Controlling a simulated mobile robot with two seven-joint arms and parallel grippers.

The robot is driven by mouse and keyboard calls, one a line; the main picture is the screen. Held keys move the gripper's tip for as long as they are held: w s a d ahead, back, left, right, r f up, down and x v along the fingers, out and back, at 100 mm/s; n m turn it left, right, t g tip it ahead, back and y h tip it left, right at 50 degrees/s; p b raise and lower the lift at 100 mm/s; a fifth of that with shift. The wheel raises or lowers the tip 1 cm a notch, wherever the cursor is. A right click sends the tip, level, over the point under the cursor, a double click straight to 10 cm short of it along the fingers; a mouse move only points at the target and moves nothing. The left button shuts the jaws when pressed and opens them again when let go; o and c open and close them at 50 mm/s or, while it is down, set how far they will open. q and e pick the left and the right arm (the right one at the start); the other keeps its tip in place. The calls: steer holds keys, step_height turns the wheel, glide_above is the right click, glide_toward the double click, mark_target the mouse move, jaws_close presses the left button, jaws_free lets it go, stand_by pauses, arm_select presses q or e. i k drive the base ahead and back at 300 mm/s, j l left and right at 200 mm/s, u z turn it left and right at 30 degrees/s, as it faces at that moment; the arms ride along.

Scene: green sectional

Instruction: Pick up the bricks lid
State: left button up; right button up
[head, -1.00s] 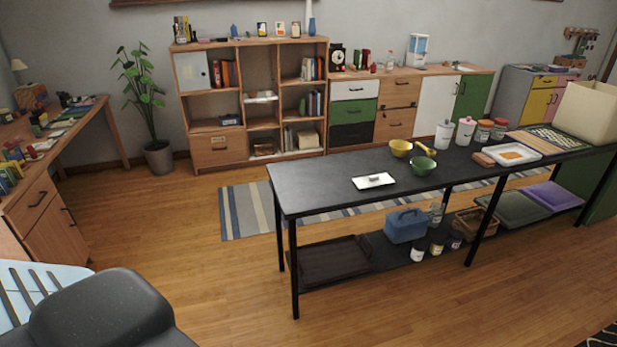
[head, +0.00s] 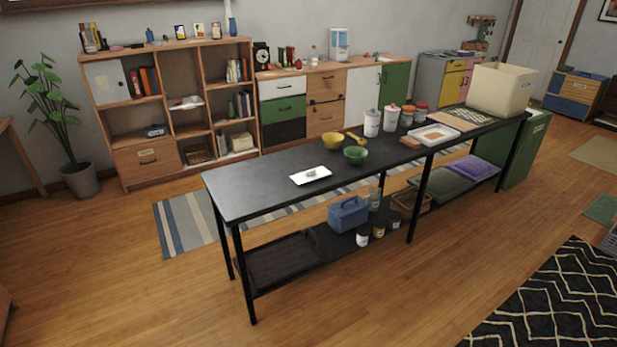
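I cannot tell for certain which thing is the bricks lid. Flat green (head: 443,186) and purple (head: 474,168) lid-like pieces lie on the lower shelf of the long black table (head: 250,181), toward its right end. A white rectangular dish (head: 310,175) with a small grey piece on it lies on the tabletop, left of the bowls. Neither of my grippers is in view.
The tabletop also bears a yellow bowl (head: 333,141), a green bowl (head: 356,155), canisters (head: 372,123), and a large cream bin (head: 502,89). A blue caddy (head: 348,215) is on the lower shelf. The wood floor (head: 120,270) in front is clear; a black patterned rug (head: 560,307) lies at right.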

mark_target(310, 175)
steer(key=z, duration=3.95)
steer(key=u, duration=0.7)
steer(key=k+j+u, duration=0.1)
steer(key=u, duration=0.25)
steer(key=j+u, duration=0.3)
steer(key=k+j+u, duration=0.1)
steer(key=j+u, duration=0.7)
steer(key=j, duration=0.35)
